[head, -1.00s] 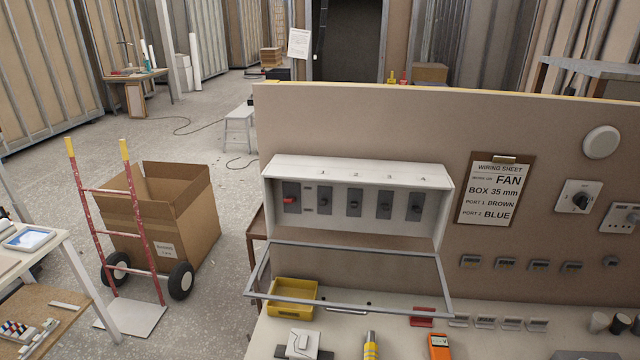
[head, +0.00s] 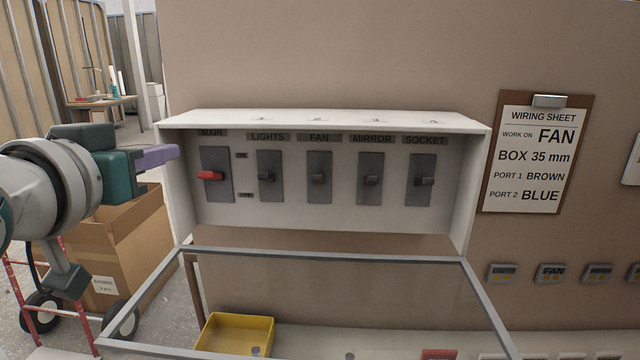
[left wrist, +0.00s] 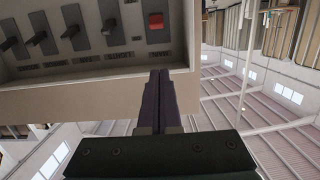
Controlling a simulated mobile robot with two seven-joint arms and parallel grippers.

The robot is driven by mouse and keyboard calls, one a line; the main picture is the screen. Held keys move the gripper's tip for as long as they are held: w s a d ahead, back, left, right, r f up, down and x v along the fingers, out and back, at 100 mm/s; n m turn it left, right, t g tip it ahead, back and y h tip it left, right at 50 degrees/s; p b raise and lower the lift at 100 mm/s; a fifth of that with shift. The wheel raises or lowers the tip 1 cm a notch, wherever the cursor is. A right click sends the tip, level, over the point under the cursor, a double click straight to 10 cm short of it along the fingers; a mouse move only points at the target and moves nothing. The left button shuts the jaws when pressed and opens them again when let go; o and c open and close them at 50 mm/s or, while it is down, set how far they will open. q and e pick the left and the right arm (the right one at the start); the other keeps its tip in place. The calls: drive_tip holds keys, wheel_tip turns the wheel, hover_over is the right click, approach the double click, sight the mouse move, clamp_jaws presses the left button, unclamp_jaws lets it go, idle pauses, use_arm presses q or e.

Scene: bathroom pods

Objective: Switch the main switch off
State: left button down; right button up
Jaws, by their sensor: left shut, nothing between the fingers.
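The white switch box (head: 340,219) is mounted on the brown panel with its clear lid hanging open. The main switch (head: 210,175) has a red lever on a grey plate at the box's left end, under the label MAIN. My left gripper (head: 176,153) is shut and empty, with its purple fingertips at the box's left edge, left of the main switch and a little above its lever. In the left wrist view the shut fingers (left wrist: 161,75) point at the box edge, and the red lever (left wrist: 156,20) shows beyond them. My right gripper is out of view.
Dark switches for LIGHTS (head: 264,176), FAN, MIRROR and SOCKET sit to the right of the main one. The open lid frame (head: 330,256) juts out below the box. A clipboard (head: 533,150) hangs at right, and a yellow tray (head: 235,334) stands below.

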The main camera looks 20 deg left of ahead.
use_arm(q)
drive_tip(key=shift+w+a, duration=0.15)
drive_tip(key=shift+w, duration=0.55)
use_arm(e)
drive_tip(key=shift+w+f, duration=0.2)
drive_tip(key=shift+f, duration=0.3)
use_arm(q)
drive_tip(key=p, duration=0.1)
hover_over(210, 175)
drive_tip(key=shift+a+f, duration=0.4)
drive_tip(key=shift+a, duration=0.05)
drive_tip(key=f, duration=0.1)
drive_tip(key=f+p, duration=0.1)
drive_tip(key=shift+s+d+f, duration=0.1)
drive_tip(key=shift+s+f, duration=0.25)
drive_tip(key=shift+f, duration=0.05)
drive_tip(key=shift+s+f, duration=0.2)
drive_tip(key=shift+f, duration=0.3)
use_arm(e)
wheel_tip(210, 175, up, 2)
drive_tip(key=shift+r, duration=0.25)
